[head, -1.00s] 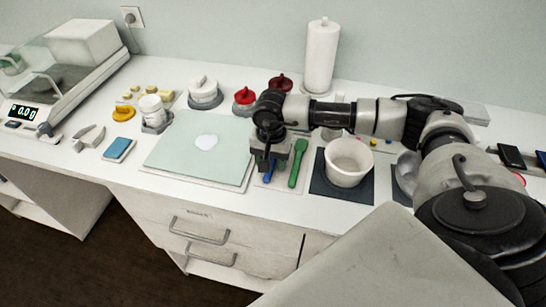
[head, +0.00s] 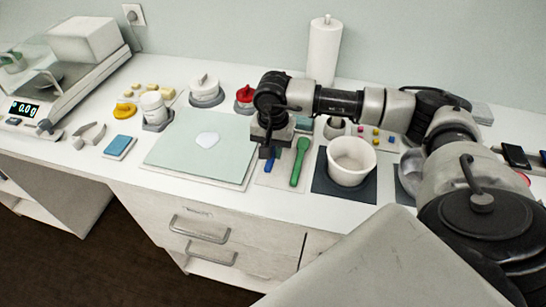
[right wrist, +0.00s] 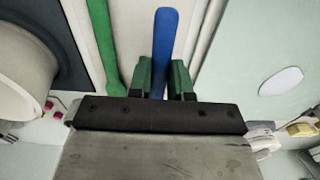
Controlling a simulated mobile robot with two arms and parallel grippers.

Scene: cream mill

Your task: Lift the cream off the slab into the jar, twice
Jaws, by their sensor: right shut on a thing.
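The cream (head: 207,139) is a flat white patch on the pale green slab (head: 178,158); it also shows in the right wrist view (right wrist: 281,82). The white jar (head: 153,104) sits in a grey holder, behind the slab and to its left. My right gripper (head: 269,150) is above the pale mat right of the slab. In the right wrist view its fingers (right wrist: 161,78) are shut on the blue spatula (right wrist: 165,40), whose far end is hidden. The green spatula (head: 299,160) lies beside it on the mat. My left gripper is not in view.
A white bowl (head: 351,162) on a dark mat (head: 330,189) stands right of the spatulas. A blue pad (head: 119,147) lies left of the slab. A balance (head: 50,85) stands far left. A paper roll (head: 323,50) and lidded pots (head: 205,90) stand behind.

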